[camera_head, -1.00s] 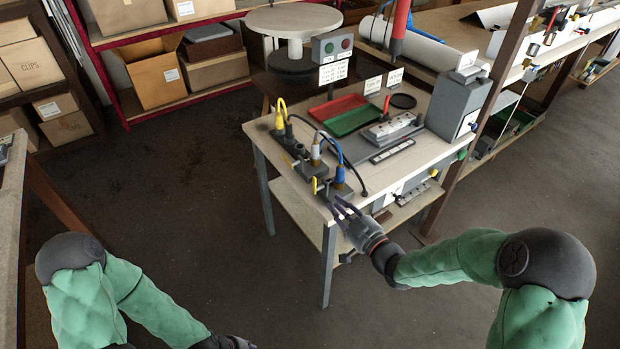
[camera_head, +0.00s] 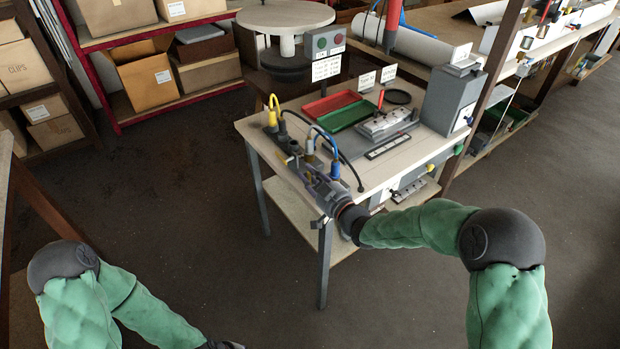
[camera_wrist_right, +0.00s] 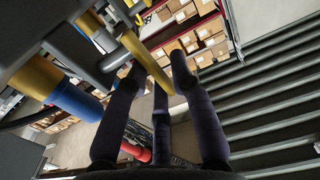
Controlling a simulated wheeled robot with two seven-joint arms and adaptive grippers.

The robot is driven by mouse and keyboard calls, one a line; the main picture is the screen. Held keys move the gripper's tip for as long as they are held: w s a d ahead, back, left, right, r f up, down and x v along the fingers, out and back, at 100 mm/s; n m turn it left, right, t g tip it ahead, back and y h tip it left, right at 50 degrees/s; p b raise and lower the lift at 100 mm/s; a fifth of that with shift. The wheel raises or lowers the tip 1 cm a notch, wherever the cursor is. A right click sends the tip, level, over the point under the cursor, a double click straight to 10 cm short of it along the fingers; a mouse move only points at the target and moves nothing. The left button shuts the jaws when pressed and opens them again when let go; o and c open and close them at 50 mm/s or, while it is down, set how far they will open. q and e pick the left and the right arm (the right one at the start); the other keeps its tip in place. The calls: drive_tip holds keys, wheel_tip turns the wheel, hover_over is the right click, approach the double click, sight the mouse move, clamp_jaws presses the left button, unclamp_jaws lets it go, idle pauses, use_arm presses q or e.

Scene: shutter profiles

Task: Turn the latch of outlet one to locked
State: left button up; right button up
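A row of grey outlets (camera_head: 293,157) with yellow and blue plugs stands along the left edge of the white table. In the right wrist view, a yellow latch lever (camera_wrist_right: 135,47) sticks out from a dark grey outlet body (camera_wrist_right: 60,35). In the wrist view, the right gripper's fingers (camera_wrist_right: 158,68) stand apart on both sides of the lever's end. I cannot tell if they touch it. My left gripper (camera_head: 222,345) is mostly cut off at the bottom edge.
A blue plug (camera_wrist_right: 75,102) sits close left of the fingers in the wrist view. Cables arch over the outlets. The floor left of the table is clear.

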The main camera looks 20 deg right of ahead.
clamp_jaws()
drive_tip(key=shift+r, duration=0.1)
